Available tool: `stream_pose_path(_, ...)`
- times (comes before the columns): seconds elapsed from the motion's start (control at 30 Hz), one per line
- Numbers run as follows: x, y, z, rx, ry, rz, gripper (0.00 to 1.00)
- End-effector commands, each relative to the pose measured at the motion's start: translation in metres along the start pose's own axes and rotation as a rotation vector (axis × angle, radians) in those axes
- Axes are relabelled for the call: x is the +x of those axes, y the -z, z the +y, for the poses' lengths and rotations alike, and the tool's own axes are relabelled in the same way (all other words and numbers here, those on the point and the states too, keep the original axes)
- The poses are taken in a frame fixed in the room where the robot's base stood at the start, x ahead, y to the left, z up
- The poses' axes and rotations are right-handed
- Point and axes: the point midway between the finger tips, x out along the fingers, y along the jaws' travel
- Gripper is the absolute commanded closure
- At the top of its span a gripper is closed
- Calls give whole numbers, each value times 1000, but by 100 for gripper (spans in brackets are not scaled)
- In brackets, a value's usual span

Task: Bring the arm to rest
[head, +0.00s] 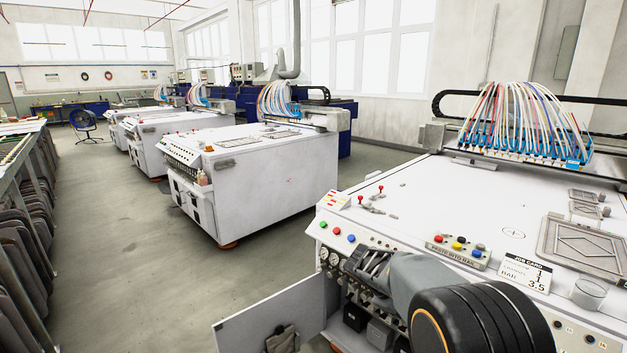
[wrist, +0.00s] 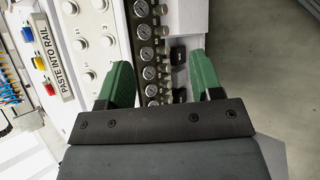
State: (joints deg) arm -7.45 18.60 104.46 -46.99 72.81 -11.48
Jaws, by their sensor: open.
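My gripper (wrist: 161,60) is open in the wrist view, its two green fingers spread apart with nothing held between them. Past the fingers is the front panel of the white machine, with a column of pressure gauges (wrist: 149,73). In the head view my grey and black arm reaches across the lower right, in front of the near machine (head: 430,200). My arm hides part of the gauge and valve row on that machine's front. I cannot tell from these views whether a finger touches the panel.
An open cabinet door (head: 275,310) juts out below the panel. The aisle floor (head: 130,220) is clear.

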Motion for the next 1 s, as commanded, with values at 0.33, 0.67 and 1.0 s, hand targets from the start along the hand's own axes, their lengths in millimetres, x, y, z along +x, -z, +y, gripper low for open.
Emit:
stream_pose_path(0.33, -124, -146, -34, 481, 413, 383, 40)
stream_pose_path(0.67, -168, -189, -64, 738, 617, 563, 40)
stream_pose_path(1.0, -170, -191, -68, 773, 645, 587, 40)
